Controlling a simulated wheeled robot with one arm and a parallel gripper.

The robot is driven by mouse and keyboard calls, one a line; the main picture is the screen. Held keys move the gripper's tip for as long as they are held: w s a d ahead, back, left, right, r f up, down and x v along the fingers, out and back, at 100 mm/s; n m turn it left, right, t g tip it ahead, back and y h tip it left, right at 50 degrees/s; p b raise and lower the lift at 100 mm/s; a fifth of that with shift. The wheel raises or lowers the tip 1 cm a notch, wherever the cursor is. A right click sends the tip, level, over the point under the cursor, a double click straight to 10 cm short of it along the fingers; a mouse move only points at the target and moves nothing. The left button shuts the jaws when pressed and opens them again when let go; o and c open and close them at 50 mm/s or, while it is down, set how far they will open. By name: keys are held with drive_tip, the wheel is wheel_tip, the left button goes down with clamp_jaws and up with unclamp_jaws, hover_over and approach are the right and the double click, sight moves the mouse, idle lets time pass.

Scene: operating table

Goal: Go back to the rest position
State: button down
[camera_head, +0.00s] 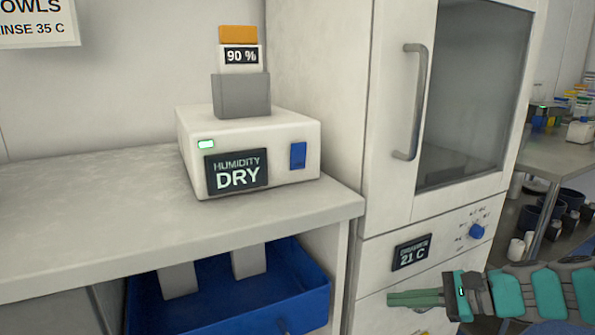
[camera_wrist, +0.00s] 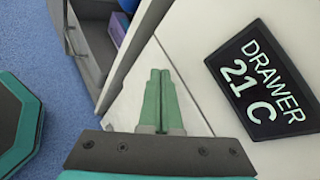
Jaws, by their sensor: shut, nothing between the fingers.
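My gripper (camera_head: 391,299) is at the lower right of the head view, with its green fingers pointing left. It is in front of the white cabinet (camera_head: 382,200), below the drawer display that reads 21 C (camera_head: 412,253). In the wrist view the two green fingers (camera_wrist: 160,80) lie together with nothing between them. The drawer display (camera_wrist: 260,80) also shows at the right of the wrist view. My arm reaches in from the right edge of the head view.
A humidity box reading DRY (camera_head: 283,160) stands on the counter (camera_head: 90,225), with a grey block and a 90 % display on top. A blue bin (camera_head: 305,285) is below the counter. The cabinet has a glass door and a handle (camera_head: 415,100). A table with labware (camera_head: 565,160) stands at the right.

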drive_tip(key=s+a+f+n+g+h, duration=0.4)
drive_tip(key=s+a+n+g, duration=0.2)
drive_tip(key=s+a+n, duration=0.45)
drive_tip(key=s+d+f+n+g+h, duration=0.1)
drive_tip(key=s+n+h, duration=0.6)
drive_tip(key=s, duration=0.8)
wheel_tip(320, 180, down, 2)
drive_tip(key=shift+d+f+g+h, duration=0.2)
drive_tip(key=shift+d+g+h, duration=0.2)
drive_tip(key=shift+d, duration=0.5)
